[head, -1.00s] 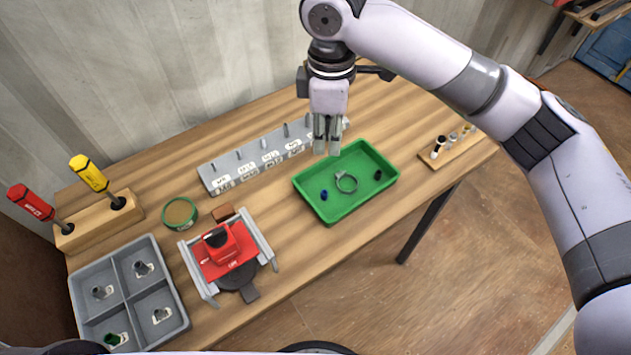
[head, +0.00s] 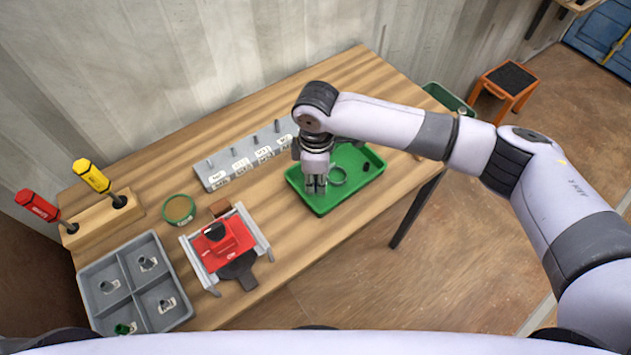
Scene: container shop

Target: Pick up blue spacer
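The green tray (head: 351,197) stands near the right part of the wooden table. My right gripper (head: 316,188) points down into the left part of this tray. The blue spacer does not show now; the fingers cover the spot where it lay in the earlier view. I cannot tell whether the fingers are apart or closed on it. A grey ring (head: 338,176) lies in the tray just right of the fingers, and a small black part (head: 366,166) lies farther right. My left gripper is out of view.
A grey labelled pin rack (head: 243,160) stands behind and left of the tray. A red fixture (head: 222,240), a green round tin (head: 178,209), a grey divided bin (head: 134,285) and a wooden block with screwdrivers (head: 103,219) are on the left. The table's back right is bare.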

